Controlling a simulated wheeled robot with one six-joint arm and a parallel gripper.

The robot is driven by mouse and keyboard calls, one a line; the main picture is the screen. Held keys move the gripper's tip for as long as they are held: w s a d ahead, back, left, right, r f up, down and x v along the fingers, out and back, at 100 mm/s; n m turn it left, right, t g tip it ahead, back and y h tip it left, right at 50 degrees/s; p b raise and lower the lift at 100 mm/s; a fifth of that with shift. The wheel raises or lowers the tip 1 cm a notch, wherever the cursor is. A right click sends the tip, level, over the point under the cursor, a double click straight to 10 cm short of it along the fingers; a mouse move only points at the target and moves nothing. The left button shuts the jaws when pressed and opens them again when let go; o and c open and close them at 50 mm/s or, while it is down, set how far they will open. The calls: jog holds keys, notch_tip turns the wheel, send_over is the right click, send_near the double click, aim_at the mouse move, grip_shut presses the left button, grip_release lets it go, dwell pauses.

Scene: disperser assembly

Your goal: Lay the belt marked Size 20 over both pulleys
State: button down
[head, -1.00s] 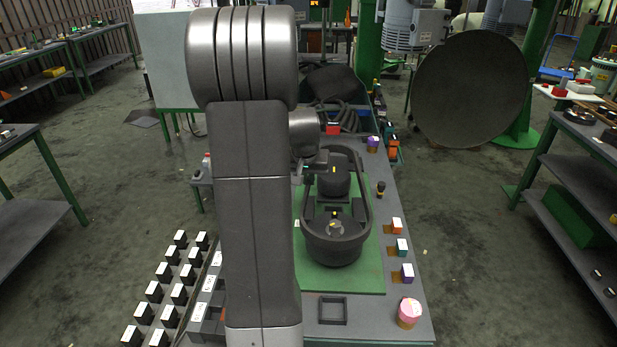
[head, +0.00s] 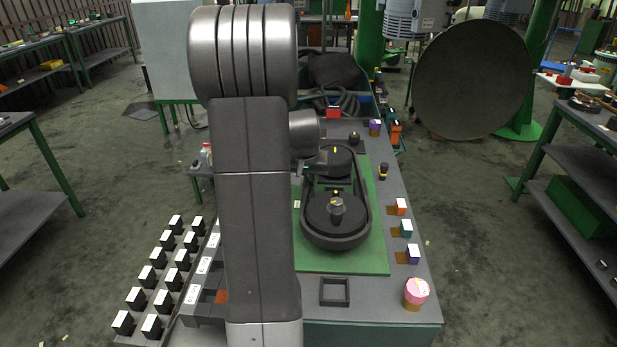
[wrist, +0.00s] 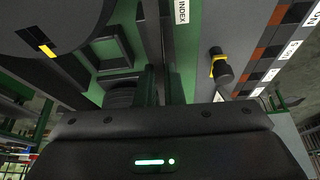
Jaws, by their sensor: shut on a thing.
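The green base plate (head: 372,262) holds a front pulley (head: 322,212) and a far pulley (head: 343,162), both dark with yellow marks. A black belt (head: 367,205) forms a long loop around both; its size marking is not readable, and I cannot tell how deep it sits. In the wrist view my gripper (wrist: 160,88) is shut, its fingers apart on a dark strip that appears to be the belt. A dark pulley face (wrist: 40,38) shows at the upper left there. In the head view my arm hides most of my gripper, near the loop's left side.
Small coloured blocks (head: 406,229) and a pink-topped cylinder (head: 416,292) stand along the table's right side. An empty square frame (head: 335,292) is at the front. Several white-topped black blocks (head: 150,277) stand at left. A black-yellow knob (wrist: 220,68) is right of my fingers.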

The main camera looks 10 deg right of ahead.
jog(key=c, duration=1.5)
grip_release()
jog(key=b+v, duration=0.1)
jog(key=v, duration=1.2)
jog(key=shift+s+r, duration=0.2)
jog(key=shift+r, duration=0.15)
